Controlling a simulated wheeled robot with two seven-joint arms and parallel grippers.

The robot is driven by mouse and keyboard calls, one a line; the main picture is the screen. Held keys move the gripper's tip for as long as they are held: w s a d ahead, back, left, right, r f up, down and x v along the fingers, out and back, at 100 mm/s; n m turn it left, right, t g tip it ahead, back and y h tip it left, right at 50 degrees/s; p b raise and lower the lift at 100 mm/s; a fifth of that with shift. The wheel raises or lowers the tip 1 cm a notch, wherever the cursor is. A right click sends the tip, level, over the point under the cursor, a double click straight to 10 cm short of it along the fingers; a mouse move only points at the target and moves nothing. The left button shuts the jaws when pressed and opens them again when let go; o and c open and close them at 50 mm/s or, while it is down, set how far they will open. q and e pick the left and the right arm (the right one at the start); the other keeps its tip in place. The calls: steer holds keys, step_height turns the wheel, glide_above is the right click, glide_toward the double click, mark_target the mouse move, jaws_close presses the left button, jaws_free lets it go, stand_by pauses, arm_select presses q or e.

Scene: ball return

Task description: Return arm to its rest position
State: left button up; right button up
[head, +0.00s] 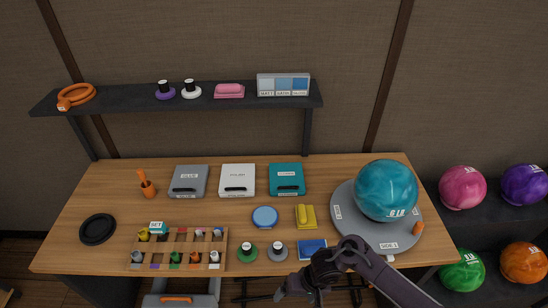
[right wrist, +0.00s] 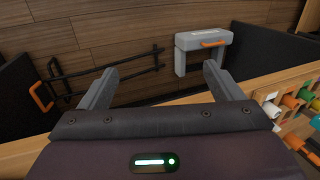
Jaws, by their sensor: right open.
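My right gripper (head: 296,288) hangs in front of the table's front edge, low in the head view, its arm coming in from the lower right. In the right wrist view its two fingers (right wrist: 154,86) stand wide apart with nothing between them. My left gripper is in neither view.
A large teal ball (head: 385,190) rests on a round grey plate (head: 350,226) at the table's right. A wooden rack (head: 184,246) of small bottles stands front left. Several cases, including a teal one (head: 287,179), line the back. Coloured balls (head: 463,188) sit at far right.

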steer(key=s+d+f+t+b, duration=0.1)
steer(key=s+d+f+b, duration=0.15)
steer(key=f, duration=0.55)
steer(key=s+d+f+b, duration=0.2)
steer(key=s+f, duration=0.2)
steer(key=f, duration=0.5)
steer(key=s+d+f+t+b, duration=0.1)
steer(key=s+d+f+b, duration=0.15)
steer(key=f, duration=0.55)
steer(key=s+d+f+h, duration=0.1)
steer(key=s+d+f, duration=0.2)
steer(key=s, duration=0.4)
steer(key=s+d+f+n+h+b, duration=0.1)
steer(key=s+d+f, duration=0.2)
steer(key=s, duration=0.4)
steer(key=s+d+f+h+b, duration=0.1)
steer(key=s+d+f, duration=0.2)
steer(key=s+f, duration=0.2)
steer(key=shift+s+d+n+g+h, duration=0.3)
steer(key=shift+s+d+h, duration=0.1)
steer(key=shift+s, duration=0.65)
